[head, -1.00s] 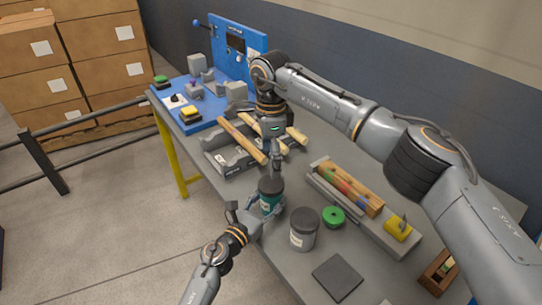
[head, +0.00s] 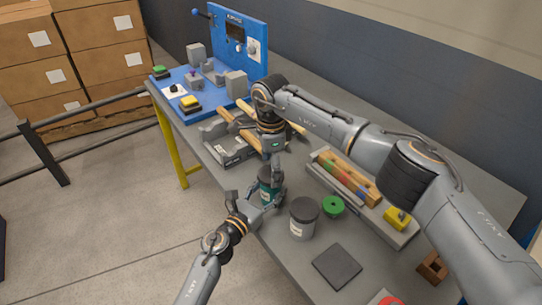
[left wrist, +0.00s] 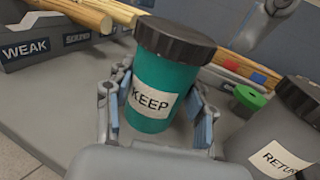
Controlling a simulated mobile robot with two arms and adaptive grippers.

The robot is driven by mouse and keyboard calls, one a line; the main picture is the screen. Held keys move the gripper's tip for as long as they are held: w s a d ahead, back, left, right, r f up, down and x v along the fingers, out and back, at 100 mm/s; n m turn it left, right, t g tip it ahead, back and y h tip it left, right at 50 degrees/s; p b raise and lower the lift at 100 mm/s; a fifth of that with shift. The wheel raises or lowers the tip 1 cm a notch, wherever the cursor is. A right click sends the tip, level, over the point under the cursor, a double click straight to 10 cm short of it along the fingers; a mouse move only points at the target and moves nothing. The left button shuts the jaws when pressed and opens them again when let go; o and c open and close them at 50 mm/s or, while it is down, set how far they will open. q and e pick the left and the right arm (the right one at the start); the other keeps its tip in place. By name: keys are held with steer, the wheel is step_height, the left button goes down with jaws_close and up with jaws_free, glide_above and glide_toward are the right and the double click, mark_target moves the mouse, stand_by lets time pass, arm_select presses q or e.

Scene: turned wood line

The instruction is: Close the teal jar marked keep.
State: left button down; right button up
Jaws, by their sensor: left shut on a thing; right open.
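The teal jar (head: 265,187) marked KEEP stands upright on the bench. It fills the middle of the left wrist view (left wrist: 150,95), with a black lid (left wrist: 176,42) on top. The lid looks level; I cannot tell how tight it is. My left gripper (head: 260,206) is shut around the jar's body, a finger on each side. My right gripper (head: 277,180) is open, close beside the jar's upper part on its right in the head view. Its fingers partly overlap the jar there, and I cannot tell whether they touch the lid.
A grey jar (head: 303,220) with a dark lid, its label partly reading RETU, stands just right of the teal jar. A green ring (head: 333,206) lies beyond it. A long tray (head: 365,198) and a dark square pad (head: 337,266) are to the right. Wooden rods and grey bins lie behind.

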steer(key=shift+f, duration=0.5)
steer(key=c, duration=1.2)
steer(key=m, duration=0.3)
steer(key=shift+m, duration=0.3)
steer(key=m, duration=0.3)
steer(key=shift+m, duration=0.4)
steer(key=m, duration=0.3)
steer(key=shift+m, duration=0.3)
steer(key=m, duration=0.4)
steer(key=shift+m, duration=0.4)
steer(key=o, duration=1.3)
steer(key=shift+o, duration=0.2)
